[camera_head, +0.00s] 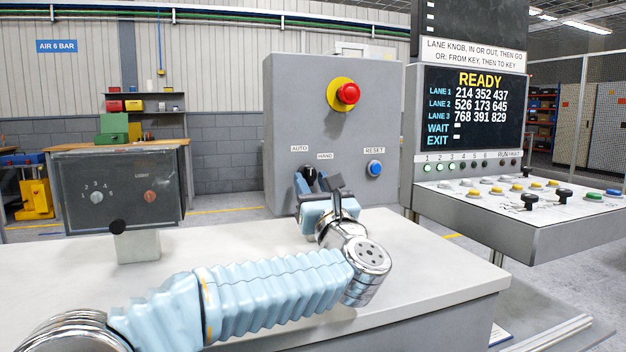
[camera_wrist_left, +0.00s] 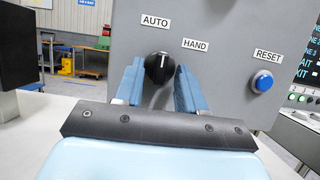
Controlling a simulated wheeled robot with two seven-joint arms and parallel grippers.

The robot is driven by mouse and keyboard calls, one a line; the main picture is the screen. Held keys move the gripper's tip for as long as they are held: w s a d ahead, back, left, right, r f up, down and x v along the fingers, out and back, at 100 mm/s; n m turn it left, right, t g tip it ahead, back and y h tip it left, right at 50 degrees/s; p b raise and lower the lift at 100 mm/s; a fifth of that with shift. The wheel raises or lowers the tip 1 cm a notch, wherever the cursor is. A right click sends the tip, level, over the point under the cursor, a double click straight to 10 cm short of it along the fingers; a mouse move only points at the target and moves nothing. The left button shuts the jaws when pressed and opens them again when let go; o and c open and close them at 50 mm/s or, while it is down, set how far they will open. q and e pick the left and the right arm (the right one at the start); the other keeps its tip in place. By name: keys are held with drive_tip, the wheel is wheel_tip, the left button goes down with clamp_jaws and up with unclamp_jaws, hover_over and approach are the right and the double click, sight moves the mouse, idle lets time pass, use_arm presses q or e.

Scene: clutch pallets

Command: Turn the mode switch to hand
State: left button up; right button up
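The mode switch (camera_wrist_left: 158,67) is a round black knob with a light pointer mark, on the grey control box (camera_head: 290,110). In the left wrist view its mark points up, slightly right, between the AUTO label (camera_wrist_left: 155,21) and the HAND label (camera_wrist_left: 195,45). My left gripper (camera_wrist_left: 156,80) is open, with one blue finger on each side of the knob. A gap shows at the left finger; whether the right finger touches cannot be told. In the head view the knob (camera_head: 309,173) is partly hidden by the gripper. My right gripper is not in view.
A blue RESET button (camera_head: 375,168) is right of the switch, and a red emergency stop (camera_head: 347,93) is above. A dark box (camera_head: 118,188) stands at left on the white table (camera_head: 430,262). A console (camera_head: 520,215) with knobs and a READY screen is at right.

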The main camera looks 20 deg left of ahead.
use_arm(q)
drive_tip(key=shift+c, duration=0.4)
clamp_jaws()
